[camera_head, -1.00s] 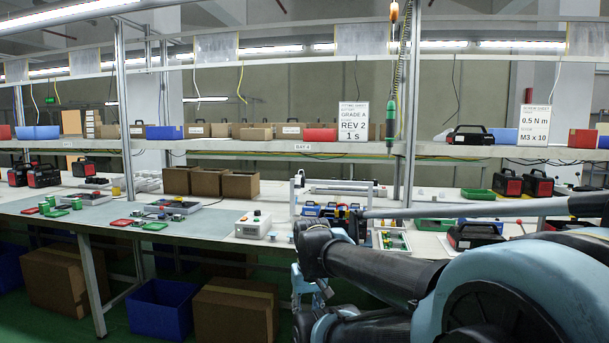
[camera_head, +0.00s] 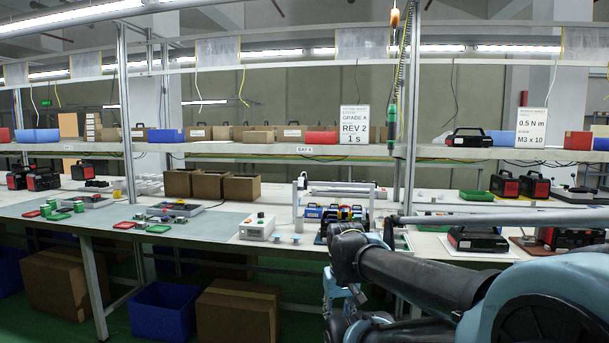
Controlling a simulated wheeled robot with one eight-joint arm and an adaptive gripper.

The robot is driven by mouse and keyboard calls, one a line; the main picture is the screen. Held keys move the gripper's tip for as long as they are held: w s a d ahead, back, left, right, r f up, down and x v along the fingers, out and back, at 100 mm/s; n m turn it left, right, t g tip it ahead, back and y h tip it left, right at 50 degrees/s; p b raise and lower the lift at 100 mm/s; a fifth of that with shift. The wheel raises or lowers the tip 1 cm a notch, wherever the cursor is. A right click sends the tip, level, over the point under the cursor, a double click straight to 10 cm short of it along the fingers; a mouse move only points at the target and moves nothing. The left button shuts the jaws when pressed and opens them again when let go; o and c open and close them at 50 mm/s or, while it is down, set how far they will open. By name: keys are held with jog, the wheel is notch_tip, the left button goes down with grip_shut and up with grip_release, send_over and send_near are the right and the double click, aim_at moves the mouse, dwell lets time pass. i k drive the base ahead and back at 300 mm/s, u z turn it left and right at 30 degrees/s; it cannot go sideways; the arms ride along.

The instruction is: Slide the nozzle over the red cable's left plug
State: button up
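My arm (camera_head: 420,278) reaches in from the lower right, and its near joint covers the front edge of the bench in the middle. Behind the joint, a blue and black unit (camera_head: 313,212) with small red and yellow bits stands by a pale frame (camera_head: 297,200) on the bench, partly hidden. I cannot pick out the nozzle, the red cable or its left plug; they are hidden or too small to tell.
A white box with knobs (camera_head: 257,228) stands left of the frame. Red and green trays (camera_head: 158,228) lie farther left, and brown bins (camera_head: 240,188) stand behind. Black-red cases (camera_head: 476,239) are at right. A green tool (camera_head: 392,120) hangs above. The grey mat (camera_head: 200,232) has clear room.

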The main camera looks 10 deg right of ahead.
aim_at(302, 188)
jog(key=i, duration=1)
